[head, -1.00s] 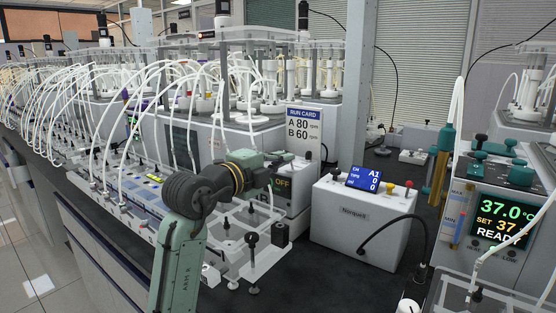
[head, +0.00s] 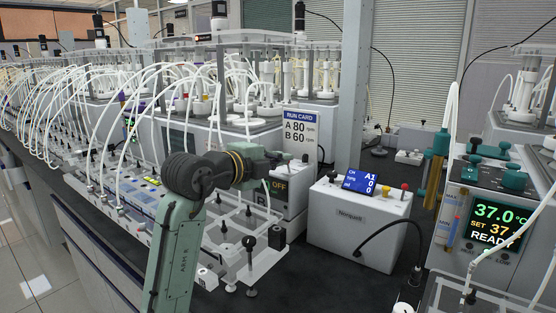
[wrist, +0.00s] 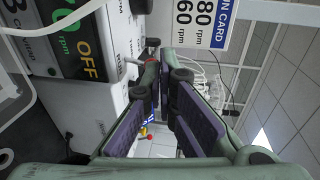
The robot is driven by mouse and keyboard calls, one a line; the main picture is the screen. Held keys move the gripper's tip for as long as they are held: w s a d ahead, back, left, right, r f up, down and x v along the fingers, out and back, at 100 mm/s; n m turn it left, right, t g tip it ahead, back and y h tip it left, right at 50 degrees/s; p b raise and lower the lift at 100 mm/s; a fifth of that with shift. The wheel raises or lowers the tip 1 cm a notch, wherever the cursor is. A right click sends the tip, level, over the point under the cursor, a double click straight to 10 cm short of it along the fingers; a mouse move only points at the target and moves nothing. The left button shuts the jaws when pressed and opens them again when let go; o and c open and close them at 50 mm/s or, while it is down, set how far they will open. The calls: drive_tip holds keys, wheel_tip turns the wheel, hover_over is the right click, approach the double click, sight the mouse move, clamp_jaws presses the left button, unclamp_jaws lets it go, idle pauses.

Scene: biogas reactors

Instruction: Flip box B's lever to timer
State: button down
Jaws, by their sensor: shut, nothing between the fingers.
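Box B (head: 292,200) is a light box with a dark panel reading OFF, standing below the run card. Its panel (wrist: 68,48) shows large and turned sideways at the upper left of the wrist view, with green digits and an orange OFF. My gripper (wrist: 166,72) is shut and empty, its purple-padded fingers beside the box's panel. In the head view my gripper (head: 275,160) is at the box's upper front and partly hides it. A small red tip (wrist: 129,87) shows beside the left finger; I cannot tell whether it is the lever. The lever's position is not clear.
The run card (head: 301,133) reads A 80, B 60 rpm. A white Norquell box (head: 350,228) with a blue display and coloured knobs stands to the right. Clear frames with black knobs (head: 248,240) lie in front of box B.

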drive_tip(key=shift+w+d+r, duration=0.1)
drive_tip(key=shift+w, duration=0.05)
drive_tip(key=shift+w+d+r+p, duration=0.35)
drive_tip(key=shift+w+r+p, duration=0.15)
drive_tip(key=shift+r+p, duration=0.1)
drive_tip(key=shift+w+d+r+g+y, duration=0.1)
drive_tip(key=shift+w+g+y, duration=0.1)
drive_tip(key=shift+g+y, duration=0.15)
drive_tip(key=shift+f, duration=0.25)
